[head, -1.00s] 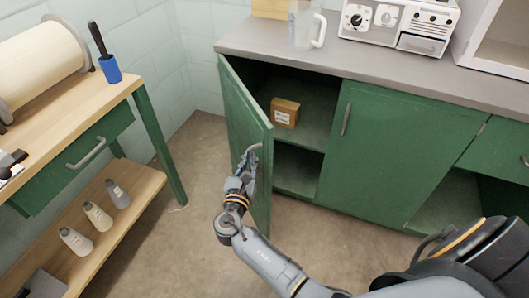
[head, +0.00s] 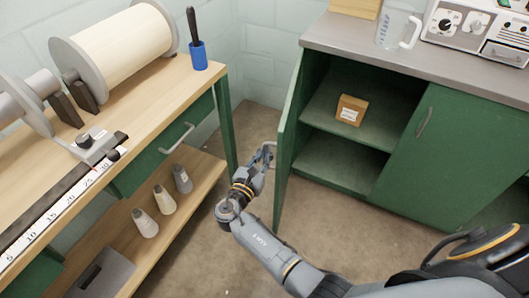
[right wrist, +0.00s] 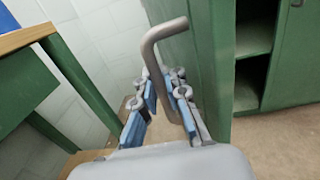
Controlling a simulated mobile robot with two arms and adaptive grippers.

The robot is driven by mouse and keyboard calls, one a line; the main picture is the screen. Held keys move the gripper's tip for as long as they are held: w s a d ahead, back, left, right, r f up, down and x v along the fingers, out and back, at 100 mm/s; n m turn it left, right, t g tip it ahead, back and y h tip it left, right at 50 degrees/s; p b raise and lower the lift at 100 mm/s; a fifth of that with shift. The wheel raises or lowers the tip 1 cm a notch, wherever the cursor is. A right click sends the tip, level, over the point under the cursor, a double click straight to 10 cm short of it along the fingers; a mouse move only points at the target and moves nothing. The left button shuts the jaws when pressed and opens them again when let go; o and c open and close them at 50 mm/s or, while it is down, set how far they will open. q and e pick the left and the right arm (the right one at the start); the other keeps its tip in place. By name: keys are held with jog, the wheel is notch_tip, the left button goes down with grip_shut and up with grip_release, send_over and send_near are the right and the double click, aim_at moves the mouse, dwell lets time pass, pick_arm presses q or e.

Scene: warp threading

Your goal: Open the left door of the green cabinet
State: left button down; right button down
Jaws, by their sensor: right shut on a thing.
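The left door (head: 288,135) of the green cabinet (head: 430,160) stands wide open, seen nearly edge-on in the head view. It also shows in the right wrist view (right wrist: 205,60). Its grey bar handle (head: 268,147) is on the door's outer face. My right gripper (head: 258,168) is at this handle. In the right wrist view the handle (right wrist: 163,32) runs down between the blue-padded fingers of the gripper (right wrist: 160,100), which is shut on it. The handle's lower end is partly hidden by a finger. My left gripper is not in view.
A small brown box (head: 351,110) sits on the cabinet's upper shelf. A wooden workbench (head: 150,105) with a drawer, a spool (head: 120,45) and lower-shelf bottles (head: 164,199) stands left of my right arm. Bare floor (head: 262,118) lies between bench and door.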

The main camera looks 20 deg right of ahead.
jog(key=shift+s+a+f, duration=0.15)
jog(key=shift+a+f, duration=0.1)
jog(key=shift+f, duration=0.1)
jog(key=c, duration=1.7)
grip_release()
jog(key=shift+r, duration=0.7)
notch_tip(320, 180, up, 9)
